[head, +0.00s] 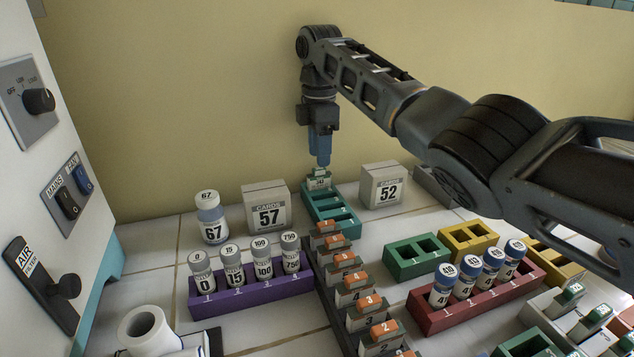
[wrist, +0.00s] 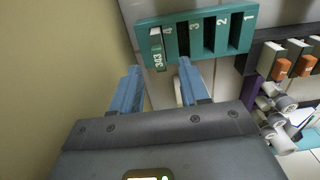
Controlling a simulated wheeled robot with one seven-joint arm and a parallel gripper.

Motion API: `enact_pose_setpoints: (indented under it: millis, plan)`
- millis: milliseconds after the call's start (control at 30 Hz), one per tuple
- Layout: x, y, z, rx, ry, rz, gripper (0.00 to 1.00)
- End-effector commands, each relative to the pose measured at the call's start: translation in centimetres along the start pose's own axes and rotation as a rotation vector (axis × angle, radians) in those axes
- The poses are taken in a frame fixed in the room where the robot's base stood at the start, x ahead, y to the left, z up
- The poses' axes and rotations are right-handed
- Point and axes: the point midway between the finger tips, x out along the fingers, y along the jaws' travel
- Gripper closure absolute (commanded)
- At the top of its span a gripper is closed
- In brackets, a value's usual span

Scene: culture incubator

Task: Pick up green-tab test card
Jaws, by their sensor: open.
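A pale test card (head: 318,180) with a small greenish top stands in the far end slot of the teal rack (head: 345,225). In the wrist view this card (wrist: 156,52) sits in slot 4, its number side towards me; the teal rack (wrist: 222,50) has slots 3, 2 and 1 empty. My gripper (head: 320,160) points down just above the card. In the wrist view its blue fingers (wrist: 160,78) are open, one to each side of the card's line, and I cannot tell whether they touch it. More green-tab cards (head: 572,294) stand in a pale rack at the right.
A dark rack of orange-tab cards (head: 352,290) adjoins the teal rack. Card boxes 57 (head: 267,209) and 52 (head: 383,186) flank it. A purple vial rack (head: 250,298), red vial rack (head: 478,303) and bottle 67 (head: 211,218) stand nearby. The wall is close behind.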

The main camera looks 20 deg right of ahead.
Motion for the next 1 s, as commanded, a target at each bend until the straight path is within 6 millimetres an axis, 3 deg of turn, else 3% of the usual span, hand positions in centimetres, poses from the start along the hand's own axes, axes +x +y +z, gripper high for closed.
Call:
enact_pose_setpoints:
  millis: [500, 800, 1000]
  plan:
    - [6.1, 0.2, 0.1, 0.001, -0.001, -0.001, 0.55]
    - [6.6, 0.2, 0.1, 0.000, 0.000, 0.000, 0.55]
    - [6.6, 0.2, 0.1, 0.000, 0.000, 0.000, 0.74]
